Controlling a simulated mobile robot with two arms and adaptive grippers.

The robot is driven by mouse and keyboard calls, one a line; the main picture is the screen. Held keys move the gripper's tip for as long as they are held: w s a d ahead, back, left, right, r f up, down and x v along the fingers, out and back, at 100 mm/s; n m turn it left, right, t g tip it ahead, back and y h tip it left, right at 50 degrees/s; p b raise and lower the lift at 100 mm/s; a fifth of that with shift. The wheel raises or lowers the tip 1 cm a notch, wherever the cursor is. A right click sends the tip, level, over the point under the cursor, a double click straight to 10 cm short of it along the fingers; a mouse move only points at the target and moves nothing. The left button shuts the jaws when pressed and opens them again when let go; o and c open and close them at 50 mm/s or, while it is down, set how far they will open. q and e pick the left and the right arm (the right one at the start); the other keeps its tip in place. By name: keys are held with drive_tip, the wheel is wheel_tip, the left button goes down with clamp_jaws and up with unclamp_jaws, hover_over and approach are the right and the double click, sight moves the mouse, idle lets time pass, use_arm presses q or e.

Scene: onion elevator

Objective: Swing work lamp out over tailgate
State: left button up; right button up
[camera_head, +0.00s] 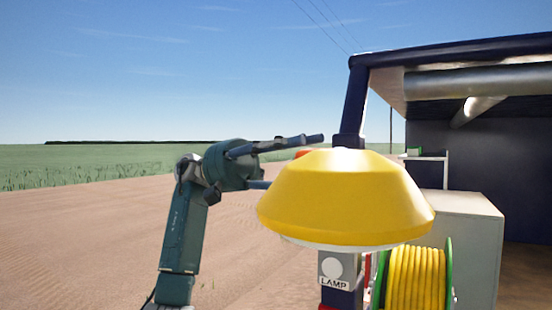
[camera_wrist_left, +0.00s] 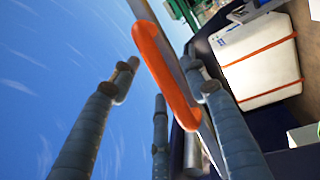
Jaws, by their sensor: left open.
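The work lamp (camera_head: 345,200) has a wide yellow shade and fills the middle foreground of the head view. Below it is a grey plate labelled LAMP (camera_head: 334,275). An orange grip (camera_wrist_left: 165,75) on a thin bar shows in the left wrist view, and a bit of it (camera_head: 303,154) shows just above the shade's left edge in the head view. My left gripper (camera_head: 296,160) is open, reaching right, with its lower finger partly hidden by the shade. In the wrist view its fingers (camera_wrist_left: 160,85) stand on both sides of the orange grip; contact cannot be told. My right gripper is out of view.
A dark vehicle body with a roof and post (camera_head: 353,105) stands at the right. A yellow hose reel (camera_head: 415,280) and a pale box (camera_head: 470,235) are beside the lamp. A white case with orange straps (camera_wrist_left: 262,62) shows in the wrist view. Open dirt ground (camera_head: 80,240) lies left.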

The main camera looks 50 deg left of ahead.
use_arm(q)
drive_tip(key=v, duration=1)
drive_tip(key=shift+a, duration=0.3)
drive_tip(key=shift+f, duration=0.15)
